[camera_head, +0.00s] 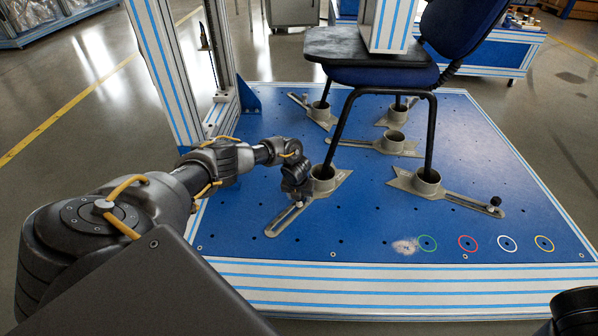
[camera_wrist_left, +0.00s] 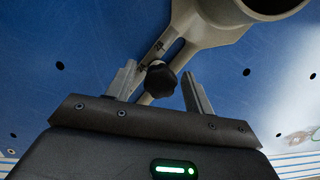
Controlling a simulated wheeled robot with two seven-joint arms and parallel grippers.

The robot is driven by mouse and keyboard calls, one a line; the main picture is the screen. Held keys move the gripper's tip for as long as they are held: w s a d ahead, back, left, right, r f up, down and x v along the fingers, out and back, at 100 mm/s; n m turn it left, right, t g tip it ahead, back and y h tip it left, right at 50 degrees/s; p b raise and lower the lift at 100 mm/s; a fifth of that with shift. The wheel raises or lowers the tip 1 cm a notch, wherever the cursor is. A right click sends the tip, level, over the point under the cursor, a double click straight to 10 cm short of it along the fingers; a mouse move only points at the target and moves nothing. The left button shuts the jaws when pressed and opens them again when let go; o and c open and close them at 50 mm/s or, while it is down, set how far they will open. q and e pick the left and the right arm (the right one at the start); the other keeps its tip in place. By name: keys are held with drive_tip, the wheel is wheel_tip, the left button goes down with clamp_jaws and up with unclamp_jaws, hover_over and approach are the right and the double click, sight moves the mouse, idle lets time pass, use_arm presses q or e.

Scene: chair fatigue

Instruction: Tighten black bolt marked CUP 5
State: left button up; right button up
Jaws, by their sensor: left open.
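In the left wrist view, a black bolt knob (camera_wrist_left: 158,80) sits on a slotted grey bracket, between the two fingers of my left gripper (camera_wrist_left: 160,88). The fingers are open, and I see no clear contact with the knob. In the head view, my left gripper (camera_head: 296,192) points down over the front-left bracket, beside its cup (camera_head: 322,178). The gripper hides the knob there. Another black bolt (camera_head: 495,202) stands at the end of the front-right bracket (camera_head: 455,196). I cannot read any CUP 5 marking.
A blue chair (camera_head: 370,75) stands with its legs in cups on the blue platform (camera_head: 365,225). One black chair leg (camera_head: 338,130) rises close to my left gripper. A striped upright post (camera_head: 165,70) is at the left. The front of the platform, with several coloured rings, is clear.

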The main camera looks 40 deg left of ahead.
use_arm(q)
drive_tip(key=shift+d+r+n+y+p, duration=0.15)
drive_tip(key=shift+n+y+p, duration=0.15)
drive_tip(key=shift+n+p, duration=0.65)
drive_tip(key=shift+n, duration=1.15)
drive_tip(key=shift+g, duration=0.3)
drive_tip(key=shift+n+p, duration=0.4)
drive_tip(key=shift+n, duration=0.3)
drive_tip(key=n, duration=0.2)
drive_tip(key=shift+n+g+y, duration=0.3)
drive_tip(key=shift+g+y, duration=0.1)
